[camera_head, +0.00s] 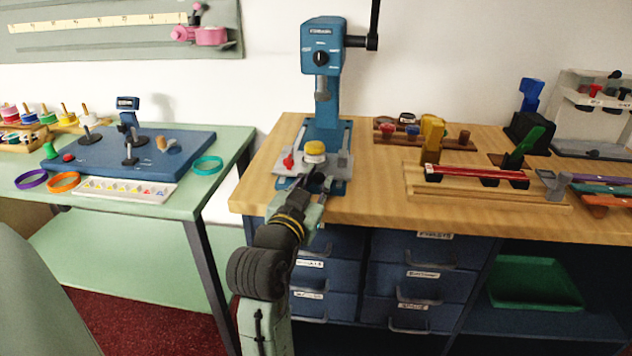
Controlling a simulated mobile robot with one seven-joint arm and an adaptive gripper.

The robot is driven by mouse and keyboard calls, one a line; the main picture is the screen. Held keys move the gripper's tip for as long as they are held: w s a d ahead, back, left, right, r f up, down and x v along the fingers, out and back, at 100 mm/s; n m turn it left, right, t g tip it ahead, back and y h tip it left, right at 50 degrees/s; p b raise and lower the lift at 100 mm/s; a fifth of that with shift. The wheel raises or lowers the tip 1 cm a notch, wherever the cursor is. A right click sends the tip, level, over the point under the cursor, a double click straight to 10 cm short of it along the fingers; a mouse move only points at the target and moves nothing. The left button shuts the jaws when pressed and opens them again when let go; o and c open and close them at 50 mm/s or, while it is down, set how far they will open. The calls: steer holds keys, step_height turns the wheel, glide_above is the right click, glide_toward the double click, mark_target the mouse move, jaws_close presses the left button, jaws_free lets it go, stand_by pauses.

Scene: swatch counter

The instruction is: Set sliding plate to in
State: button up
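The sliding plate appears to be the grey plate (341,163) on the base of the blue press (325,100). A yellow round piece (315,149) sits on it below the press spindle, and a small red part (288,161) is at its left. My gripper (316,181) is at the front edge of the plate, just below the yellow piece in the picture. It overlaps the plate's front, so I cannot tell whether it touches. Its fingers are dark and small, and their opening is unclear. My wrist hides part of the plate's front and the press base.
The wooden counter (380,205) is bare just right of the press. Further right are a wooden rack with a red bar (475,175) and a yellow block (432,135). A black lever (375,25) sticks up from the press. A green table (225,165) stands left.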

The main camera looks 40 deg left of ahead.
jaws_close()
stand_by(0.3)
steer(key=x, duration=0.4)
steer(key=shift+s+a, duration=0.1)
steer(key=shift+a, duration=0.3)
steer(key=o, duration=0.5)
jaws_free()
steer(key=shift+o, duration=0.2)
steer(key=shift+s, duration=0.1)
